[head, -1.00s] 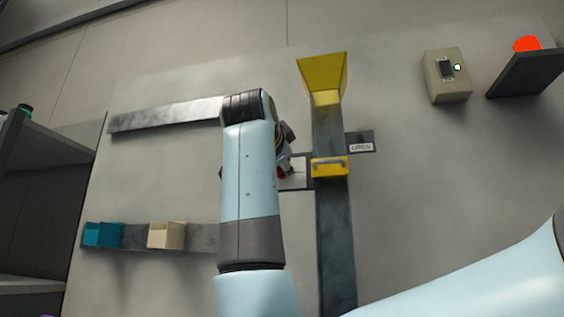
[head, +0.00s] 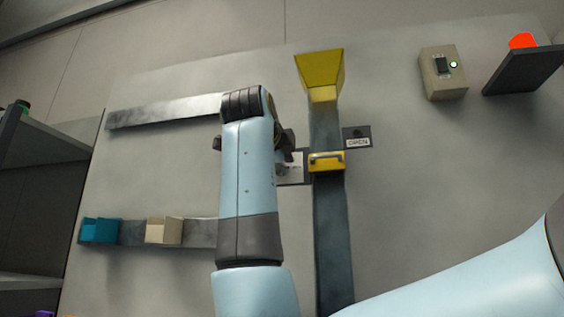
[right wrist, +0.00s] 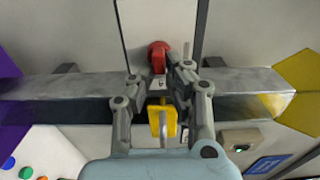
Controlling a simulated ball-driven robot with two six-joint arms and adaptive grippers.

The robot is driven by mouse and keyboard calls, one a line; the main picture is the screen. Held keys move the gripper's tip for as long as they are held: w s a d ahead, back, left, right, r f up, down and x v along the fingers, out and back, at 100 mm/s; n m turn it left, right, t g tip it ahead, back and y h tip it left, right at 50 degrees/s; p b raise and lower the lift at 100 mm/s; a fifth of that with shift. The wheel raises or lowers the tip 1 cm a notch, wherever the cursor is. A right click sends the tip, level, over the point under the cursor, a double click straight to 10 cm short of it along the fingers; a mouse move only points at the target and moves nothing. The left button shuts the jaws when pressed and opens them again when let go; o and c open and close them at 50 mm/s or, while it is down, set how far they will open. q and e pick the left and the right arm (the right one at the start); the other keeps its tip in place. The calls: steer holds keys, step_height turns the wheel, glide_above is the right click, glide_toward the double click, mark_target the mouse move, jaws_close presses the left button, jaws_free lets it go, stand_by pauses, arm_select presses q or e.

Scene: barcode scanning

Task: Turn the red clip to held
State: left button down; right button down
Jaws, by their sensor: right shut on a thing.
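The red clip (right wrist: 158,56) shows in the right wrist view, a round red head between the fingertips, in front of a pale upright plate. My right gripper (right wrist: 160,78) is shut on it, with one finger on each side. In the head view my right gripper (head: 284,142) is mostly behind my own forearm, left of the dark chute, and the clip is hidden there. A small white label plate (right wrist: 157,87) sits just below the clip in the wrist view; its text is too small to read. My left gripper is not in view.
An OPEN sign (head: 358,142) and a switch box (head: 443,73) with a green light are to the right.

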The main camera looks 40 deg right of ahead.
steer(key=shift+r, duration=0.25)
